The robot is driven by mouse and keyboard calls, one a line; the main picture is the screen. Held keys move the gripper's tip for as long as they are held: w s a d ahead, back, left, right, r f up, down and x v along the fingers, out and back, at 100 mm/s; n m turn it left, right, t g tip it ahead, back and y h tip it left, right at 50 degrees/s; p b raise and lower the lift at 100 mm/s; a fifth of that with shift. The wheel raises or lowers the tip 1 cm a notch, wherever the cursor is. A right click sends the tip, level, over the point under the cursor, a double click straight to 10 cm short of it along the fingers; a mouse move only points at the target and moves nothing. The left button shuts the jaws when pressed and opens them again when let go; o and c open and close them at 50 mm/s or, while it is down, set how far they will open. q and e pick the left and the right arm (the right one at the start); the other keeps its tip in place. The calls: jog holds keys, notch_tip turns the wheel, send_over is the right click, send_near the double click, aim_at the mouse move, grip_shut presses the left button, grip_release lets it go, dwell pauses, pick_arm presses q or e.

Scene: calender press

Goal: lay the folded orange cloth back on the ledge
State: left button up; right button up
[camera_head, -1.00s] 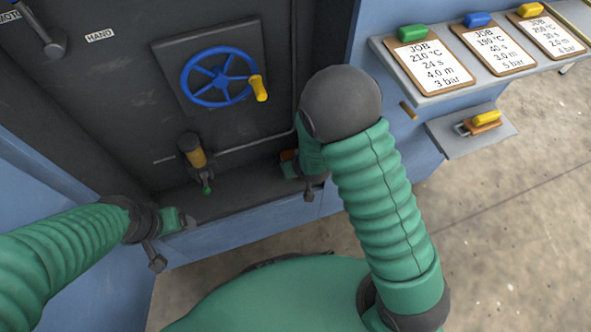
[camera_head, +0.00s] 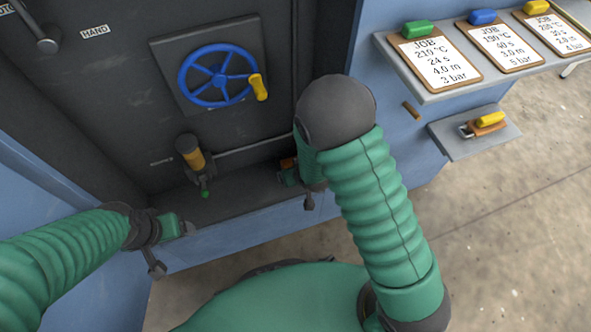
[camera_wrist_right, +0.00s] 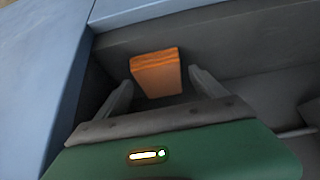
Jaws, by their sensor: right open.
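The folded orange cloth (camera_wrist_right: 157,73) lies on the dark ledge (camera_head: 236,200) in its corner, against the back wall. In the head view only a small orange patch of the cloth (camera_head: 287,163) shows, the rest hidden by my right gripper (camera_head: 287,177). In the right wrist view my right gripper (camera_wrist_right: 160,84) is open, with its two fingers apart on either side of the cloth's near end. I cannot tell whether they touch it. My left gripper (camera_head: 188,229) is by the left front of the ledge, its jaws too small to read.
A blue handwheel (camera_head: 218,76) with a yellow handle is on the panel above the ledge. A yellow-brown cylindrical fitting (camera_head: 190,152) stands out over the ledge. At right, a shelf (camera_head: 440,92) bears several clipboards, and a lower shelf (camera_head: 470,145) holds a yellow-handled tool (camera_head: 488,120).

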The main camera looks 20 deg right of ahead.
jog(key=p+v, duration=0.5)
jog(key=v, duration=0.6)
jog(key=shift+s+r, duration=0.15)
jog(key=shift+r, duration=0.2)
